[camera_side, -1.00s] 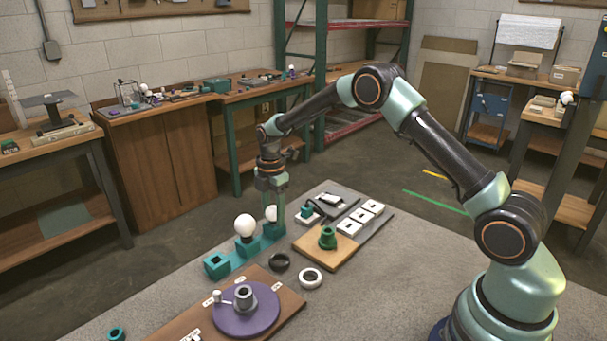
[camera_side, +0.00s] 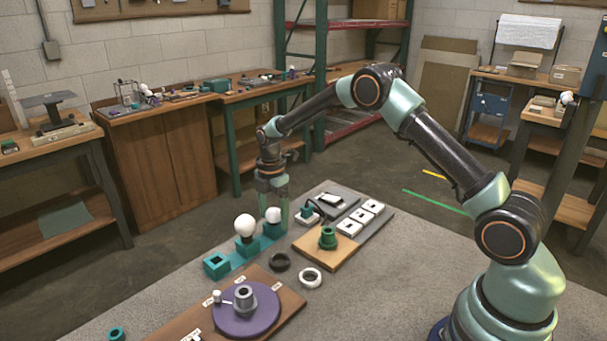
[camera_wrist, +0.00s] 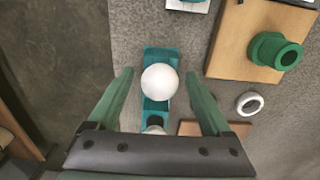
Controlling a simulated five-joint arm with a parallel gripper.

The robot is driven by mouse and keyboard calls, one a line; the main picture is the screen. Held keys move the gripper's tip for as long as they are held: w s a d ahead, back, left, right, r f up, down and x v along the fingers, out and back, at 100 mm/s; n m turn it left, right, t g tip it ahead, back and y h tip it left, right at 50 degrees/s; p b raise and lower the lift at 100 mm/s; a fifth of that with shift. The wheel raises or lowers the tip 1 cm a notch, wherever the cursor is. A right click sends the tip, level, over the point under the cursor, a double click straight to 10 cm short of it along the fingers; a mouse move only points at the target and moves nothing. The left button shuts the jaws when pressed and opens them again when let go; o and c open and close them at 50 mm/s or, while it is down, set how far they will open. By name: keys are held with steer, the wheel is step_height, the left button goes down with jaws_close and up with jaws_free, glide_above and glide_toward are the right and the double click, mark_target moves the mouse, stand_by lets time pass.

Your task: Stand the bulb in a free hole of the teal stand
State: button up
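The teal stand (camera_side: 217,265) is a row of blocks on the table; the nearest block has an empty square hole. One white bulb (camera_side: 245,224) stands upright in the middle block. Another white bulb (camera_side: 273,214) stands upright at the far block, beside my gripper (camera_wrist: 159,74). In the wrist view, a round white bulb (camera_wrist: 160,84) shows between my two spread green fingers, with gaps on both sides. My gripper is open. A second bulb (camera_wrist: 154,129) is partly hidden by the gripper body in that view.
A wooden board with a green fitting (camera_side: 328,238) lies right of the stand, with white switch plates (camera_side: 360,217) beyond it. A black ring (camera_side: 279,261) and a white ring (camera_side: 311,278) lie nearby. A purple disc (camera_side: 240,316) sits on a board in front.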

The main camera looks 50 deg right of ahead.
step_height(320, 180, up, 11)
steer(key=shift+r, duration=0.15)
steer(key=s+a+r+m+t, duration=0.2)
steer(key=s+r+m+t, duration=0.1)
steer(key=s+r+m, duration=0.65)
steer(key=s+a+m+t, duration=0.1)
steer(key=s+m+t, duration=0.1)
steer(key=s+m, duration=0.6)
steer(key=shift+s+a+r+t, duration=0.25)
steer(key=shift+s+r+t, duration=0.05)
steer(key=shift+s, duration=2.95)
steer(key=shift+m, duration=0.25)
